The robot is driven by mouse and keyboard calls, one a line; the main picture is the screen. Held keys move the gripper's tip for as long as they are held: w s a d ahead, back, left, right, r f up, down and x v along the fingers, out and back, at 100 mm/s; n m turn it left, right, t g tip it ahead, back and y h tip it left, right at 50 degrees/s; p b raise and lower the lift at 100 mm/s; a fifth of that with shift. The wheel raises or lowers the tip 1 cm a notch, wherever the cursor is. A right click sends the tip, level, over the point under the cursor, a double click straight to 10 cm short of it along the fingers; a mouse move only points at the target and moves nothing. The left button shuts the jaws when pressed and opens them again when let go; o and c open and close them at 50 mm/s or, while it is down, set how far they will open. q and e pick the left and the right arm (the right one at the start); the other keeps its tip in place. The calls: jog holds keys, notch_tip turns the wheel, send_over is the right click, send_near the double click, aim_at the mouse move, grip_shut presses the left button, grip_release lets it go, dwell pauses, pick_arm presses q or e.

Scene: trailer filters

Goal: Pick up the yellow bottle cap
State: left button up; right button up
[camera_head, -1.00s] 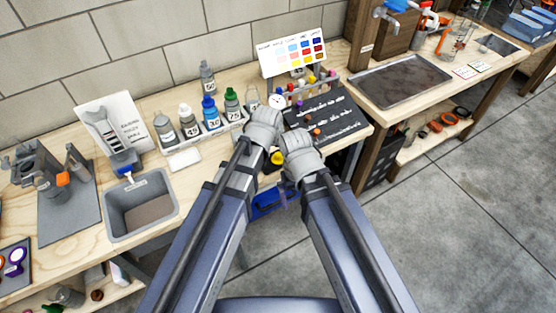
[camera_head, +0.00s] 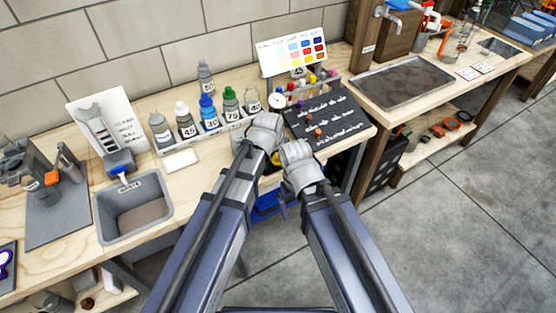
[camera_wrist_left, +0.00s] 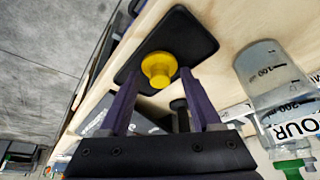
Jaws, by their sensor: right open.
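The yellow bottle cap (camera_wrist_left: 159,68) stands on a small black mat (camera_wrist_left: 190,30) in the left wrist view. In the head view only a bit of yellow (camera_head: 276,160) shows between my two wrists. My left gripper (camera_wrist_left: 160,88) is open, its two purple fingers apart. The fingertips lie close to either side of the cap; I cannot tell whether they touch it. In the head view its fingers are hidden behind the left wrist (camera_head: 262,130). My right gripper (camera_head: 297,160) is beside and below it, open, its fingers mostly hidden.
A row of numbered bottles (camera_head: 208,112) stands behind my left wrist. A clear bottle (camera_wrist_left: 270,75) is close on the right in the left wrist view. A black board (camera_head: 325,115) lies right of my grippers. A grey bin (camera_head: 135,205) is at left.

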pick_arm(q)
grip_shut()
dwell(0.3)
jog(key=shift+r, duration=0.1)
